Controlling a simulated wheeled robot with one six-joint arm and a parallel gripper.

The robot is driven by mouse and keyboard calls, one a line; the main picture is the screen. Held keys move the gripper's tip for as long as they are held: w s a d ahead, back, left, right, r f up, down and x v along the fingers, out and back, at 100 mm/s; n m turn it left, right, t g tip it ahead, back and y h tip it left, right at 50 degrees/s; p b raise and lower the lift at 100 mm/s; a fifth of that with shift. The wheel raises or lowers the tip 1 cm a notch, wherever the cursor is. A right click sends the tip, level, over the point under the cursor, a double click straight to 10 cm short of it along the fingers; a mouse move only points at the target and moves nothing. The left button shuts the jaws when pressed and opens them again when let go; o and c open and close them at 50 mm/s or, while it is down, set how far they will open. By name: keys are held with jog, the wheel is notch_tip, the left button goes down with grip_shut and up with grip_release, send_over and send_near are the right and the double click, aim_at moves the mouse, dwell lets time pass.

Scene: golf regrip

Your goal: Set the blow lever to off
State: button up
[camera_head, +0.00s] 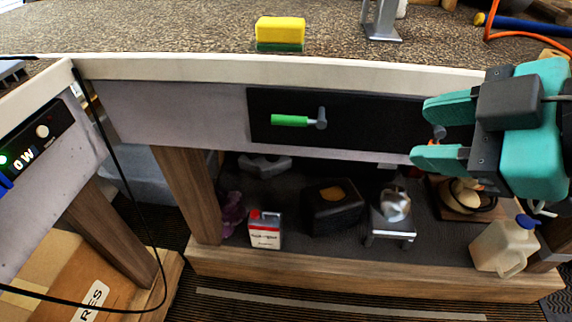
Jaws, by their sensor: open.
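A lever with a green handle (290,120) sits on the black panel (380,125) on the bench's front. Its handle points left, about level, from a grey pivot (321,117). No label shows which lever is the blow lever. My gripper (420,132) is at the right, its teal fingers open and pointing left. A small grey knob-like part (439,132) shows between the fingers, at the panel's right portion. The gripper hides whatever else it joins. I cannot tell whether the fingers touch it.
A yellow and green sponge (280,33) lies on the bench top (180,35). The shelf below holds a red-capped can (265,230), a black box (333,205) and a jug (503,245). A black cable (118,190) hangs at the left.

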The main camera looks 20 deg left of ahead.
jog(key=a+f+n+t+y+b, duration=0.35)
jog(key=f+n+b, duration=0.4)
jog(key=b, duration=0.25)
jog(key=n+p, duration=0.1)
jog(key=p, duration=1.2)
send_near(287, 123)
jog(key=w+a, duration=0.1)
jog(key=a, duration=0.1)
jog(key=shift+y, duration=0.35)
jog(key=p+x, duration=0.3)
jog(key=x, duration=0.1)
jog(key=p+x, duration=0.3)
jog(key=shift+w+a+f, duration=0.15)
jog(key=shift+w+f, duration=0.1)
jog(key=shift+w, duration=0.1)
jog(key=shift+w+a+f, duration=0.25)
jog(key=shift+w+a, duration=0.05)
jog(key=shift+a, duration=0.1)
grip_shut()
